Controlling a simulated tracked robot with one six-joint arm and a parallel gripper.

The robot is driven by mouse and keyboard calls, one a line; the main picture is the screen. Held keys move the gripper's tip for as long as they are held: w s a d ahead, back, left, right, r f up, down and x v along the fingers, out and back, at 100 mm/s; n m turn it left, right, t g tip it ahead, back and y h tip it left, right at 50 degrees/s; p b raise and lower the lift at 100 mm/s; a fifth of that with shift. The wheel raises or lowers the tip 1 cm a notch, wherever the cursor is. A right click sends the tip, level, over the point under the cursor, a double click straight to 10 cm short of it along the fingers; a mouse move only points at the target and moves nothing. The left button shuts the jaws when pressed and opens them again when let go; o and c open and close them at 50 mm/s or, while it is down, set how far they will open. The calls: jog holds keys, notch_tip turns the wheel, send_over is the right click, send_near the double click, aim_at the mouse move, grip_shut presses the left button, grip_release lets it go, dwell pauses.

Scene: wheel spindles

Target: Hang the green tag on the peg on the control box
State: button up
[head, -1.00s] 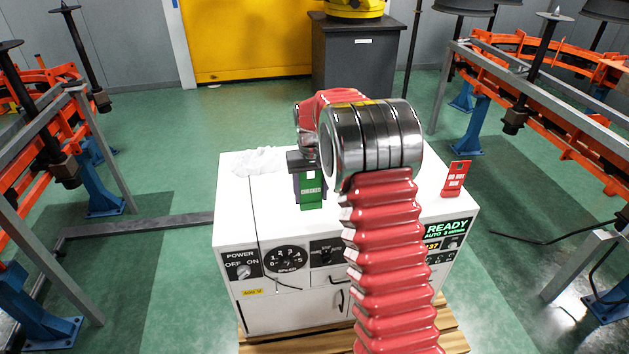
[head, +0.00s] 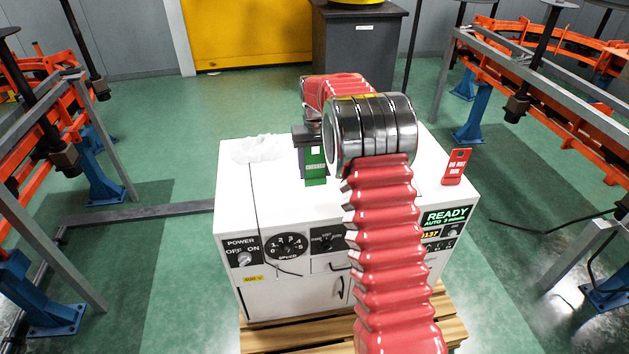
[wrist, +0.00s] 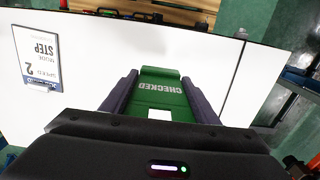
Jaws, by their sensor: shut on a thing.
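The green tag (head: 316,170), marked CHECKED, is held in my gripper (head: 312,160) above the white top of the control box (head: 240,190). In the wrist view the tag (wrist: 160,98) lies between the two dark fingers (wrist: 160,100), with its lettering upside down. The fingers are shut on its sides. My red arm and its metal joint cover the middle and right of the box front. I cannot make out the peg in either view. Whether the tag touches the box top is unclear.
A red tag (head: 456,167) stands at the right of the box top. A crumpled white cloth (head: 258,149) lies at its back left. Orange and grey frames (head: 555,75) stand at both sides. A white card (wrist: 38,62) shows in the wrist view.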

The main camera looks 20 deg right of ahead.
aim_at(315, 184)
jog(key=shift+f, duration=1.25)
jog(key=shift+f, duration=2.3)
jog(key=shift+f, duration=0.2)
jog(key=o, duration=1.1)
jog(key=shift+c, duration=0.2)
jog(key=shift+r, duration=0.1)
notch_tip(315, 184, up, 13)
jog(key=shift+r, duration=0.2)
jog(key=shift+s+r, duration=0.1)
jog(key=shift+r, duration=0.05)
